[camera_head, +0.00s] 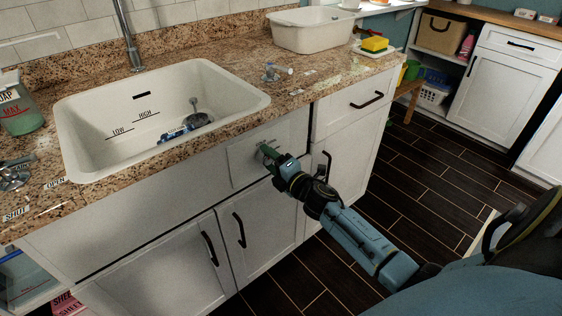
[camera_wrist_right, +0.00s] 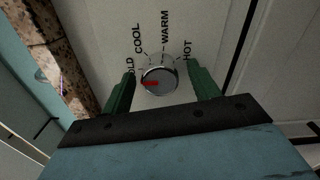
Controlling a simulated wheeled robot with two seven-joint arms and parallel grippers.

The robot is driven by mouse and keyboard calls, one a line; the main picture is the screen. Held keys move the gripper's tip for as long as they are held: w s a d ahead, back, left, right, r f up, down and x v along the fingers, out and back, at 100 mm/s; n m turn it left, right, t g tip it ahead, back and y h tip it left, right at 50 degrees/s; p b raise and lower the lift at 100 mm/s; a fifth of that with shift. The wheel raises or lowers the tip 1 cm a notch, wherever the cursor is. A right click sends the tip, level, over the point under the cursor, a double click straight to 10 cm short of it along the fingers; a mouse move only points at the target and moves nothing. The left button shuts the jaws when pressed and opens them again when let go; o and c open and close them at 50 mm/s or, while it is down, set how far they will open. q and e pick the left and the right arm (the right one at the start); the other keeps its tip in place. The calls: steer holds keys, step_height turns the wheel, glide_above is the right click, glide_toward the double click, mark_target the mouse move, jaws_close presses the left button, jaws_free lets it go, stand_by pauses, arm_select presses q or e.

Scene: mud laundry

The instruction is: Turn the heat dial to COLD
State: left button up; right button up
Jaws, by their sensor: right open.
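The heat dial (camera_wrist_right: 158,80) is a round silver knob with a red mark, on a white panel (camera_head: 242,166) of the cabinet front. In the right wrist view the labels COOL, WARM and HOT read around it; one at the left reads "OLD", its start hidden by a finger. The red mark points left, toward that partly hidden label. My right gripper (camera_head: 268,153) is at the panel, its green fingers open on either side of the dial (camera_wrist_right: 161,76); I cannot tell whether they touch it. The dial is hidden in the head view. My left gripper is not in view.
A white sink (camera_head: 85,150) marked LOW and HIGH is set in the granite counter (camera_head: 230,68) above the panel. A white basin (camera_head: 305,32) and a yellow sponge (camera_head: 374,43) stand farther back. Drawer and door handles stick out beside the panel. Dark floor (camera_head: 420,175) is open at the right.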

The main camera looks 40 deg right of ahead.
arm_select(q)
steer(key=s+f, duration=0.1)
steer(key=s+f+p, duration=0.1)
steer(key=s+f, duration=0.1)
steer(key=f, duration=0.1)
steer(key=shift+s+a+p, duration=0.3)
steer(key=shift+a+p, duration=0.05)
steer(key=shift+p, duration=0.05)
arm_select(e)
steer(key=s+d, duration=0.1)
steer(key=s, duration=1.2)
